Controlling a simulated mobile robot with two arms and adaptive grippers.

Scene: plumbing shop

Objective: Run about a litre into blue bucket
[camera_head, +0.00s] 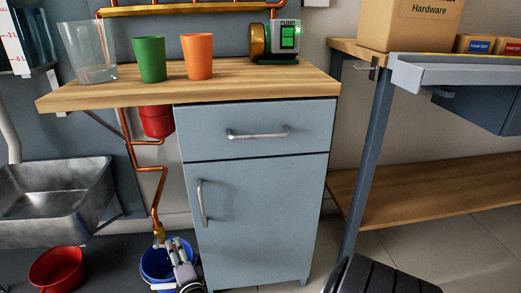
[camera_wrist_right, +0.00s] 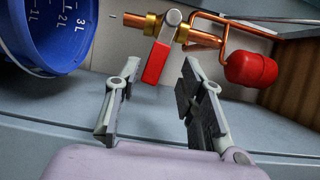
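The blue bucket (camera_head: 154,268) stands on the floor left of the cabinet, under the brass valve (camera_head: 158,232) at the end of a copper pipe. In the right wrist view the bucket (camera_wrist_right: 42,42) shows litre marks on its inner wall; no water is visible in it. The brass valve (camera_wrist_right: 180,33) has a red lever (camera_wrist_right: 156,62), and no stream shows at its outlet. My right gripper (camera_head: 170,247) is down at the valve, partly covering the bucket. In its wrist view my right gripper (camera_wrist_right: 158,88) is open, fingers apart, with the lever just beyond the fingertips. My left gripper is out of view.
A pump (camera_head: 276,40) with a lit green switch, a clear jug (camera_head: 88,52), a green cup (camera_head: 149,59) and an orange cup (camera_head: 197,56) stand on the counter (camera_head: 240,80). A red vessel (camera_head: 157,120) hangs beneath. A red bowl (camera_head: 57,268) sits below the metal sink (camera_head: 55,200).

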